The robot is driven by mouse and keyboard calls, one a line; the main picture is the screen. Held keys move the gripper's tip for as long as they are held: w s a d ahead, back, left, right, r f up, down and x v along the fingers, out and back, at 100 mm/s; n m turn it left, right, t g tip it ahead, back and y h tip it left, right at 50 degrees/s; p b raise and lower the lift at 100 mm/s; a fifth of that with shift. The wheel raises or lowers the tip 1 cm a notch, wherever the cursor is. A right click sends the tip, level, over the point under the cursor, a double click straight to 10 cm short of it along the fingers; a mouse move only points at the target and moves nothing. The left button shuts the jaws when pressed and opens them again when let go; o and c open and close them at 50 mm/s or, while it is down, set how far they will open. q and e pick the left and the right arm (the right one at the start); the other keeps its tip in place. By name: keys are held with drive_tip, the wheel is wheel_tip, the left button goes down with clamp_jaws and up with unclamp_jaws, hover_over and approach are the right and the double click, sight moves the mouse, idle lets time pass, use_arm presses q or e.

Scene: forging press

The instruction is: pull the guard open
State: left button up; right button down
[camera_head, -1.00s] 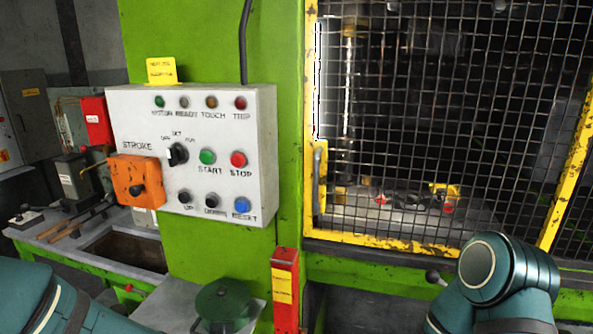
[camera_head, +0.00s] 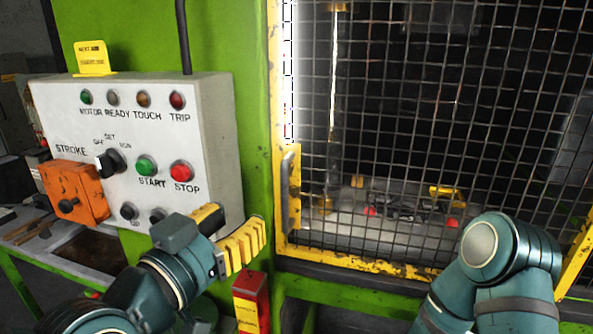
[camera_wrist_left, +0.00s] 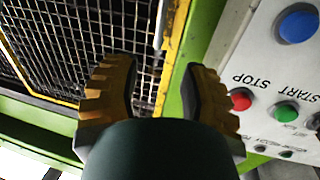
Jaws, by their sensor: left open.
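The guard is a black wire mesh in a chipped yellow frame (camera_head: 350,259), standing closed across the press opening. Its upright bar handle (camera_head: 291,188) is on the left side of the frame. My left gripper (camera_head: 236,226) is open and empty, in front of the control box's lower right corner. It is left of and below the handle in the picture, apart from it. In the left wrist view, the open fingers (camera_wrist_left: 158,72) point toward the green post, with the mesh (camera_wrist_left: 70,40) on the left and the handle (camera_wrist_left: 161,24) near the top. My right gripper is out of view.
The white control box (camera_head: 215,130) with buttons and an orange stroke unit (camera_head: 75,192) is close to my left gripper. A red post (camera_head: 250,298) stands below. The green press column (camera_head: 255,110) lies between box and guard. My right arm is before the guard's lower right.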

sight(283, 182)
use_arm(q)
drive_tip(key=p+x, duration=0.3)
drive_tip(key=x, duration=1)
drive_tip(key=shift+w+d, duration=0.2)
drive_tip(key=shift+w, duration=0.05)
clamp_jaws()
